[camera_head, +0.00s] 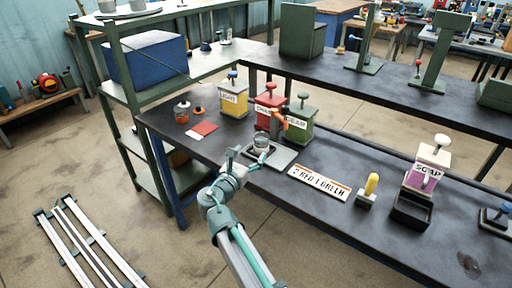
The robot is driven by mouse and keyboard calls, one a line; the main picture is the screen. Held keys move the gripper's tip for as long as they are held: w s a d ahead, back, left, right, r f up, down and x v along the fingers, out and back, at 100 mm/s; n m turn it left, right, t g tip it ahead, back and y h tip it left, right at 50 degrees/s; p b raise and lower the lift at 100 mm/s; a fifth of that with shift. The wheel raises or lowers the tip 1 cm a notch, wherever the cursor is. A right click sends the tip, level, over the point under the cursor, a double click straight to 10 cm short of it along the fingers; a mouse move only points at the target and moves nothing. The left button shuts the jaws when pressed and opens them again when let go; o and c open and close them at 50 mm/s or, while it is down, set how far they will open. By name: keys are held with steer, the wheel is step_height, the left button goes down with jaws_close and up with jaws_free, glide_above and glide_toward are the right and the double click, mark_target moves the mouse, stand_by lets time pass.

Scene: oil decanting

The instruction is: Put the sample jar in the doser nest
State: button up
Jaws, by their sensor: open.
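The sample jar (261,142) looks like a small clear glass with grey contents. It appears upright at the grey tray-like base (284,160), which seems to be the doser nest, below an orange spout. I cannot tell how exactly it is seated. My gripper (246,158) is open at the left front side of the jar, with its fingers close to it. Whether a finger touches the jar is too small to tell.
Yellow (234,98), red (268,107) and green (300,121) canisters stand behind the jar. A lettered sign (319,183), a yellow-handled tool (370,186) and a soap dispenser (428,167) are to the right. A red card (205,128) lies at left. The bench front between is clear.

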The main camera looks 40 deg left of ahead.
steer(key=shift+v, duration=1.35)
steer(key=shift+a, duration=0.1)
